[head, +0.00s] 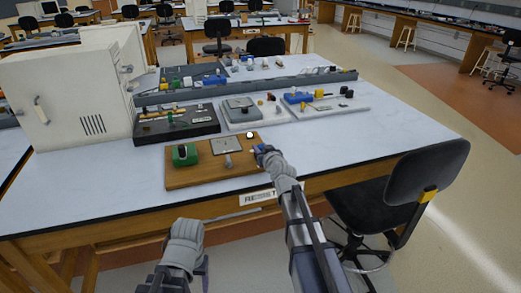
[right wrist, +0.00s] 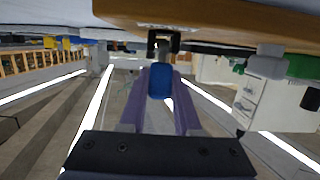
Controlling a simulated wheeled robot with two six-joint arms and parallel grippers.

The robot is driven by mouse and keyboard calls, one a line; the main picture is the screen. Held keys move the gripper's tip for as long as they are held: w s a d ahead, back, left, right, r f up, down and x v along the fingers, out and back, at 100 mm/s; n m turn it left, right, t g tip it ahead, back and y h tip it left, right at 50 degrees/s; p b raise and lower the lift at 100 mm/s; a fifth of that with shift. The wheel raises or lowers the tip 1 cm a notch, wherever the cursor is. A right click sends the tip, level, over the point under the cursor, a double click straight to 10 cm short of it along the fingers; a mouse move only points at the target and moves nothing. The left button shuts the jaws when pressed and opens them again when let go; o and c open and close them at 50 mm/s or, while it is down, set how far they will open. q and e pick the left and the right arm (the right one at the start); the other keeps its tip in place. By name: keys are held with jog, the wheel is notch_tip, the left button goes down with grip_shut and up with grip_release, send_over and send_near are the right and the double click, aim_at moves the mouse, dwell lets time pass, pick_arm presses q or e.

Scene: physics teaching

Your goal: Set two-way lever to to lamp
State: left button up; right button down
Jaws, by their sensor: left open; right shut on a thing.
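A wooden board (head: 184,179) lies at the table's front edge, with a green part (head: 185,155), a metal plate (head: 233,143), a grey peg (head: 228,160) and a white round bulb (head: 250,135). My right gripper (head: 260,149) is at the board's right front end. In the right wrist view its purple fingers are shut on a blue handle (right wrist: 159,82). A black bracket (right wrist: 163,43) is just beyond it on the board's edge. The lever's exact setting cannot be told. My left gripper (head: 203,270) is low in front of the table, away from the board; its fingers are hardly visible.
Behind the board stand a black apparatus board (head: 205,126) and two light trays with small parts (head: 346,105). A white cabinet (head: 60,95) stands at left. A black chair (head: 428,178) is at the right front. The table's right side is clear.

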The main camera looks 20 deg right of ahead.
jog(key=c, duration=0.6)
grip_release()
jog(key=shift+s, duration=0.15)
jog(key=p+v, duration=0.1)
jog(key=v, duration=0.6)
jog(key=shift+s+r+p, duration=0.15)
jog(key=shift+s+p, duration=0.2)
jog(key=shift+p, duration=0.05)
